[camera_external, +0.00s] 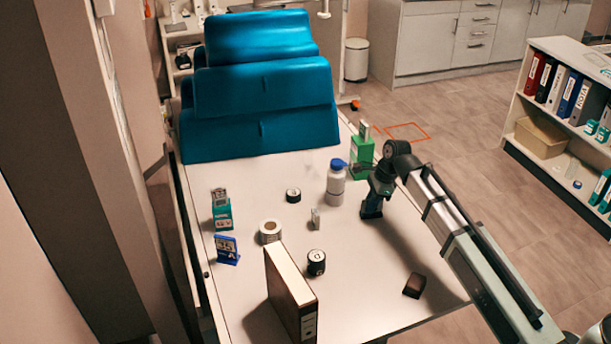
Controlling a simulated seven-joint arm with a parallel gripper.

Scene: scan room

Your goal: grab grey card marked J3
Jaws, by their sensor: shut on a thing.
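My gripper (358,168) is over the right side of the white table, beside the white bottle and in front of the green box (362,152). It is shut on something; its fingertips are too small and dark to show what. A grey card-like piece (364,130) stands up from the top of the green box. Another small grey piece (315,218) stands near the middle of the table. A teal box (222,214) at the left has a grey top part. I cannot read J3 on any of them.
A white bottle with a blue cap (336,184) stands left of my gripper. A tape roll (270,231), black round items (316,262), a blue stand (227,250), a binder (290,295) and a dark block (414,285) occupy the table (365,310). Blue cushions (262,90) are behind.

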